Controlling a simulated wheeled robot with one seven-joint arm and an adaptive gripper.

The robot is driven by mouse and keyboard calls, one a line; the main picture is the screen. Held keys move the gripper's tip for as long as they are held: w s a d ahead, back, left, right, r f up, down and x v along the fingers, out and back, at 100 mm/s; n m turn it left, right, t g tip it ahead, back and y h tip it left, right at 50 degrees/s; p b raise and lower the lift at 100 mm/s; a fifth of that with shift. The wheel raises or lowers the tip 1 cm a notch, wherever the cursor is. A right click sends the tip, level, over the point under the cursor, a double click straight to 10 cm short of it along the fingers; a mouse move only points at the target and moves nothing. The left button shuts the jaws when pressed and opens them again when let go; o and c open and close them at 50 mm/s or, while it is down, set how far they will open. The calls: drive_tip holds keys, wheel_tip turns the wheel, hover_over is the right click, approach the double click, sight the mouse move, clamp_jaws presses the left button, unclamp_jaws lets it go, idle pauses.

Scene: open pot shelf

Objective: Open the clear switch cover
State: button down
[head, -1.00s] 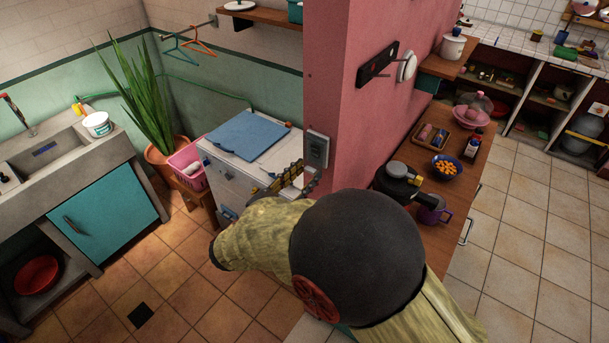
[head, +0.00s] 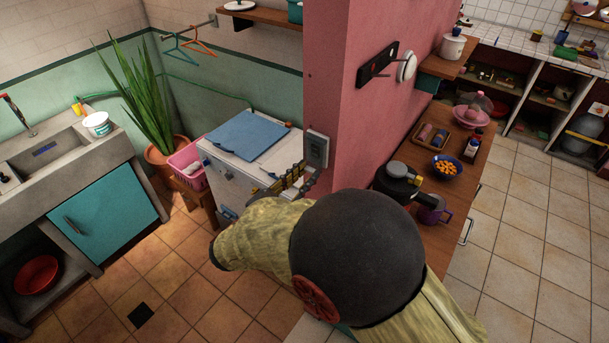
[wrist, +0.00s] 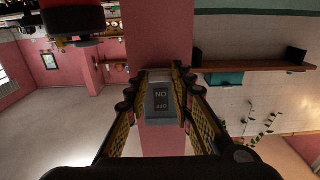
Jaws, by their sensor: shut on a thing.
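The switch box (head: 317,149) is a small grey unit on the narrow end of the pink wall. In the wrist view the switch (wrist: 161,101) sits between my fingers, with its ON and OFF lettering upside down. The clear cover (wrist: 159,75) shows faintly as a pale edge near my fingertips; how far it is open I cannot tell. My gripper (wrist: 163,68) is shut on the cover, one finger on each side. In the head view my gripper (head: 298,172) is just below and left of the switch box, partly hidden by my arm.
A white appliance (head: 220,175) with a blue board (head: 249,135) on top stands left of the wall. A wooden counter (head: 460,180) on the right holds a dark pot (head: 398,178) and a bowl of orange fruit (head: 447,166). Open floor lies at the left.

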drive_tip(key=s+a+r+g+y+b, duration=0.1)
drive_tip(key=s+r+g+y+b, duration=0.1)
drive_tip(key=shift+s+a+g, duration=0.1)
drive_tip(key=shift+a+g, duration=0.25)
drive_tip(key=shift+g, duration=0.05)
wheel_tip(320, 180, up, 15)
drive_tip(key=g+y+p, duration=1)
drive_tip(key=g+p, duration=0.2)
drive_tip(key=p, duration=0.8)
drive_tip(key=shift+s+a+g, duration=0.15)
drive_tip(key=shift+g, duration=0.15)
